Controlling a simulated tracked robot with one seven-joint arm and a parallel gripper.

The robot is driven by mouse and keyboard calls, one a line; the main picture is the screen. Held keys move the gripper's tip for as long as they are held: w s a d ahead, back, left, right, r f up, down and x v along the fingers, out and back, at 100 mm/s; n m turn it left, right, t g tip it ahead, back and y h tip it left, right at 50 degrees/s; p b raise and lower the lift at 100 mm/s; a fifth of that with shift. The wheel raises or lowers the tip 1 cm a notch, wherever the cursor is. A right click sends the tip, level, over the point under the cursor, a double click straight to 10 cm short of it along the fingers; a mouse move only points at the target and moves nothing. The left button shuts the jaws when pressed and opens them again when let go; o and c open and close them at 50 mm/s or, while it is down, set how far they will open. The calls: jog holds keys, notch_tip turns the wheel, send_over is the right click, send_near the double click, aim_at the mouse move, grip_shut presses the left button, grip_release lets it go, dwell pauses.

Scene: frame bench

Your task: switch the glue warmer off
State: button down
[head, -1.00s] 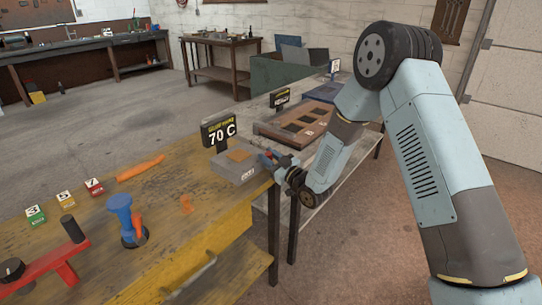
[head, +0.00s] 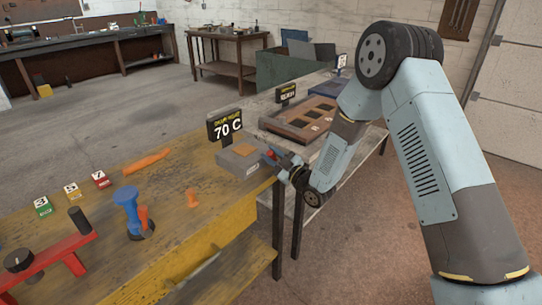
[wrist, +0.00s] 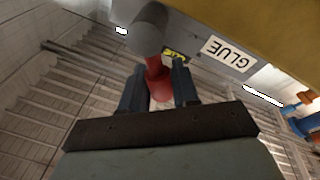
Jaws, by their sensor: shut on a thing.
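The glue warmer (head: 238,162) is a grey box with a brown top pad, at the right end of the yellow bench. A black sign reading 70 C (head: 228,130) stands beside it. In the wrist view its side face (wrist: 190,36) carries a white GLUE label (wrist: 229,53) and a small yellow label (wrist: 174,56). A red lever (wrist: 157,78) extends from a grey round boss (wrist: 147,30) on that side. My gripper (wrist: 159,88) is shut on the red lever; its fingers hide part of it. In the head view my gripper (head: 279,160) is at the warmer's right side.
A blue and orange tool (head: 132,214), a red clamp-like fixture (head: 50,252), numbered blocks (head: 72,191) and an orange piece (head: 147,161) lie on the bench, left of the warmer. A second bench with a brown tray (head: 300,122) stands behind. Floor on the right is open.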

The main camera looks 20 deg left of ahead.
jog(key=shift+d+f, duration=0.15)
jog(key=c, duration=1)
grip_release()
jog(key=shift+o, duration=0.2)
jog(key=shift+a+r, duration=0.2)
jog(key=shift+r, duration=0.05)
